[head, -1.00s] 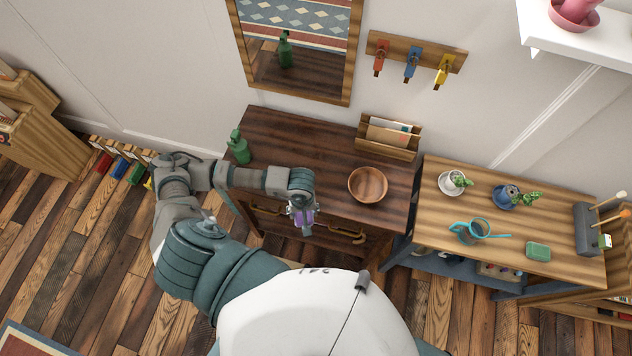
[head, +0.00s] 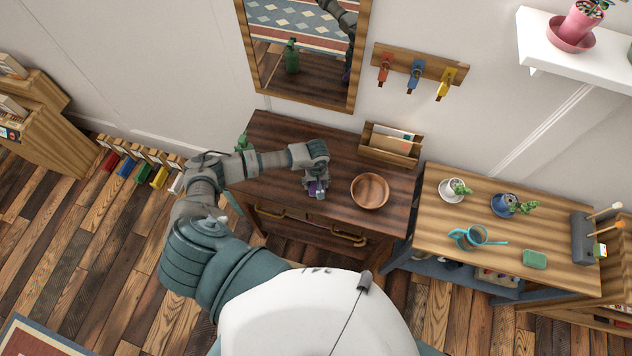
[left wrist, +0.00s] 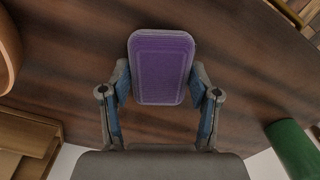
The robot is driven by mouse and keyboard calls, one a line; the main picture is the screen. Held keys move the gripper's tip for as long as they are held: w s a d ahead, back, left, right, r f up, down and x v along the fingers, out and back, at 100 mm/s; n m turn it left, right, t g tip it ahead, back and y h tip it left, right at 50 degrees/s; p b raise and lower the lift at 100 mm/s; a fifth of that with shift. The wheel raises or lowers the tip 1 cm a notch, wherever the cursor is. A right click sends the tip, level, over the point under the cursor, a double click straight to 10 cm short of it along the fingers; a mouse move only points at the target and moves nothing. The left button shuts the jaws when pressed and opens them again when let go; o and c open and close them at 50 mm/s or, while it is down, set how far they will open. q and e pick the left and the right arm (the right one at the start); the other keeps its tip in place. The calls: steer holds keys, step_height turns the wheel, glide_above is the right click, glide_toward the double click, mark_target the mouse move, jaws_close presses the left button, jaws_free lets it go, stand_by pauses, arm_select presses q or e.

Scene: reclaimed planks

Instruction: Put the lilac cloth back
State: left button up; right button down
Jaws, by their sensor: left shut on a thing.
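The lilac cloth shows as a purple folded pad (left wrist: 162,66) with rounded corners in the left wrist view. My left gripper (left wrist: 162,85) is shut on it, one finger at each side. In the head view the left gripper (head: 316,186) is over the dark wooden dresser top (head: 290,140), left of the wooden bowl, and a little of the purple cloth (head: 318,190) shows below the fingers. I cannot tell whether the cloth touches the dresser top. My right gripper is not in view.
On the dresser are a wooden bowl (head: 370,190), a letter holder (head: 390,147) and a green bottle (head: 242,141), partly hidden by my arm. A mirror (head: 300,60) hangs behind. A side table (head: 435,215) with plants and a watering can stands at the right.

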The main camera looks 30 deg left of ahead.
mark_target(316, 183)
arm_select(q)
steer(key=shift+a+f, duration=0.1)
steer(key=shift+a, duration=0.05)
steer(key=o, duration=0.9)
steer(key=shift+c, duration=0.2)
steer(key=shift+o, duration=0.7)
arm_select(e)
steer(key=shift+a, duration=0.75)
arm_select(q)
steer(key=shift+d, duration=0.2)
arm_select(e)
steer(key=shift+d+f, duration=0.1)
arm_select(q)
steer(key=shift+r, duration=0.25)
step_height(316, 183, up, 12)
steer(key=b, duration=0.2)
steer(key=shift+f, duration=0.2)
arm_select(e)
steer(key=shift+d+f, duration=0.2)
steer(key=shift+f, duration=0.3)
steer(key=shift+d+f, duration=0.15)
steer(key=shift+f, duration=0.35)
